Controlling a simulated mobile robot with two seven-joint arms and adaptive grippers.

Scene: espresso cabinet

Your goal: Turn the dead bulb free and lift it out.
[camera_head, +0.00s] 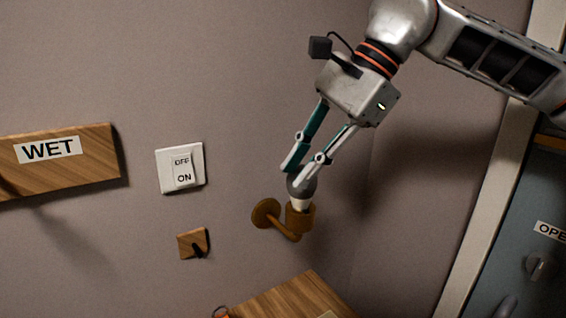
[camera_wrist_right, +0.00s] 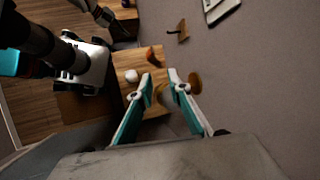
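The bulb (camera_head: 302,190) has a dark grey glass and a pale lower part. It sits upright in the brass cup (camera_head: 300,217) of a wall lamp. My right gripper (camera_head: 296,174) reaches down from above, its two fingertips at the top of the bulb. One fingertip overlaps the glass in the head view. In the wrist view the fingertips of my right gripper (camera_wrist_right: 162,80) stand apart. The bulb is hard to make out there, so I cannot tell whether they press on it.
A white switch (camera_head: 183,168) marked OFF and ON and a small wooden peg block (camera_head: 192,243) are on the wall.

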